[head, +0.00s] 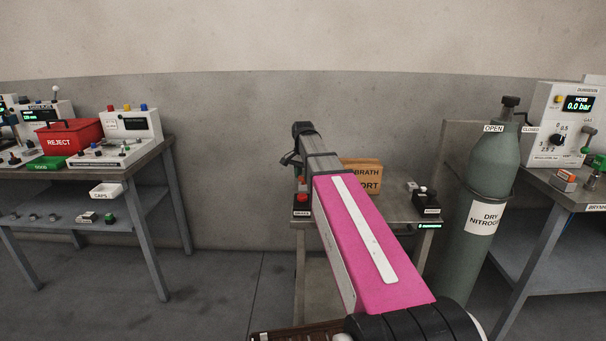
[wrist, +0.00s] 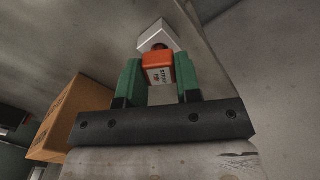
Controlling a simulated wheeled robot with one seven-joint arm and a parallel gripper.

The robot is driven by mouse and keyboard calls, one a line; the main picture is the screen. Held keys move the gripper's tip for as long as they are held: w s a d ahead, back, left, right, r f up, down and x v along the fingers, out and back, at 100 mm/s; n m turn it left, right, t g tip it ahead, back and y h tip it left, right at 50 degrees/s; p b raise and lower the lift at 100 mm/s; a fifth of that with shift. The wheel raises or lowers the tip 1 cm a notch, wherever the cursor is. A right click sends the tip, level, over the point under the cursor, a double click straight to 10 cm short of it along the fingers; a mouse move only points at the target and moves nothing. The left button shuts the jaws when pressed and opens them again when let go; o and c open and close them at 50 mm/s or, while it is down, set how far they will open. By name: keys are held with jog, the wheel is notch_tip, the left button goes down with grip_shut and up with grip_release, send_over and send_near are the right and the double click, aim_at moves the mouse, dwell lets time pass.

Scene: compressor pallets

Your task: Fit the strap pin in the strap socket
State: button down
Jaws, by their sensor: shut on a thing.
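In the wrist view my gripper (wrist: 159,65) has its two green fingers shut on an orange block with a white label reading something like "STRAP", which I take for the strap pin (wrist: 157,61). Just beyond it is a light grey block with a dark opening, which looks like the strap socket (wrist: 152,36). The orange block overlaps the near edge of the grey block in this view. I cannot tell whether they touch or whether any of the pin is inside. In the head view my arm hides most of this area, and the fingers are not clear.
A small table (head: 397,212) stands ahead against the wall, bearing a cardboard carton (head: 366,172), a dark labelled box (head: 301,211) and a black device (head: 427,202). A nitrogen cylinder (head: 489,150) stands right of it. Left is a workbench with a red reject bin (head: 68,137).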

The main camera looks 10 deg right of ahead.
jog(key=shift+f, duration=0.7)
jog(key=c, duration=0.7)
grip_release()
jog(key=shift+c, duration=0.2)
notch_tip(320, 180, up, 10)
jog(key=shift+r, duration=0.35)
jog(key=shift+s, duration=0.1)
